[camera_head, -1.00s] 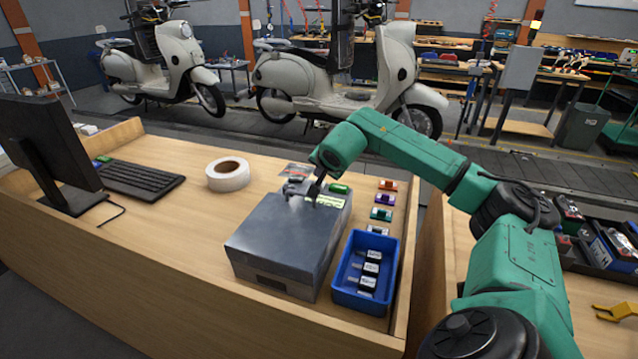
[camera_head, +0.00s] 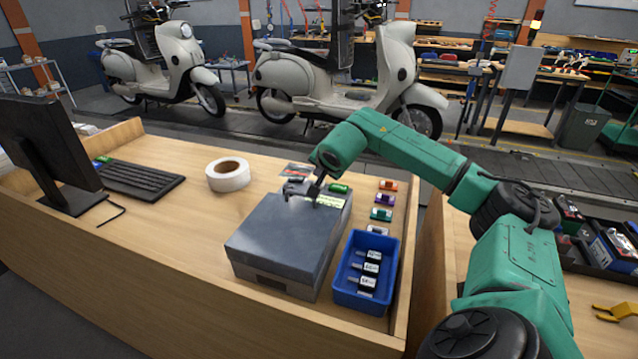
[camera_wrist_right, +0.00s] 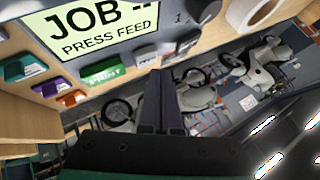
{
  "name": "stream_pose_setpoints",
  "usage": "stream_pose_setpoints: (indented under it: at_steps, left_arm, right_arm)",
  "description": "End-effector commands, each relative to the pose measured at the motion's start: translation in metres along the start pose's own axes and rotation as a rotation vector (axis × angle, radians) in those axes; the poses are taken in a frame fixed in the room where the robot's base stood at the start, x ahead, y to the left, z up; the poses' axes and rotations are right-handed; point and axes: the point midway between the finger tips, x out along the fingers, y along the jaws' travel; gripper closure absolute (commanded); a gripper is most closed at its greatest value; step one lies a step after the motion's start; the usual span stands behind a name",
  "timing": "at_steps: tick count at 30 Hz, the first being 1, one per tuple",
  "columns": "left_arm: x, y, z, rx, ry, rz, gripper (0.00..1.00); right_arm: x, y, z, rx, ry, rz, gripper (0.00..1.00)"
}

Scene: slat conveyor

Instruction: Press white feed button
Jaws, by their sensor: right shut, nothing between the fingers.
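The grey label printer (camera_head: 280,240) sits on the wooden desk. Its pale green display (camera_wrist_right: 100,22) reads "JOB" and "PRESS FEED" in the right wrist view. Beside the display are a green PRINT button (camera_wrist_right: 105,72) and a pale grey-white button (camera_wrist_right: 146,54), probably the feed button; its lettering is unreadable. My right gripper (camera_head: 314,196) is shut and empty over the printer's far end. In the right wrist view its fingertips (camera_wrist_right: 160,74) are close to the pale button; I cannot tell whether they touch it. My left gripper is not in view.
A blue bin (camera_head: 338,297) with several labelled dark items stands right of the printer. Small coloured pieces (camera_head: 381,214) line the desk's right side. A white tape roll (camera_head: 228,175), keyboard (camera_head: 140,180) and monitor (camera_head: 45,150) are at the left. The desk's front left is clear.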

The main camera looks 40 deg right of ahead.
Motion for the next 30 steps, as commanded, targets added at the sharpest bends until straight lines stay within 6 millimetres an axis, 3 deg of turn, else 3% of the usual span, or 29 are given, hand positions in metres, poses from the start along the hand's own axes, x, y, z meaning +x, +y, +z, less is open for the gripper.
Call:
stream_pose_setpoints:
  at_steps: [30]
  left_arm:
    - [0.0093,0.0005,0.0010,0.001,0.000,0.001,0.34]
  right_arm:
    - [0.0085,0.0064,0.0063,0.000,0.000,0.000,1.00]
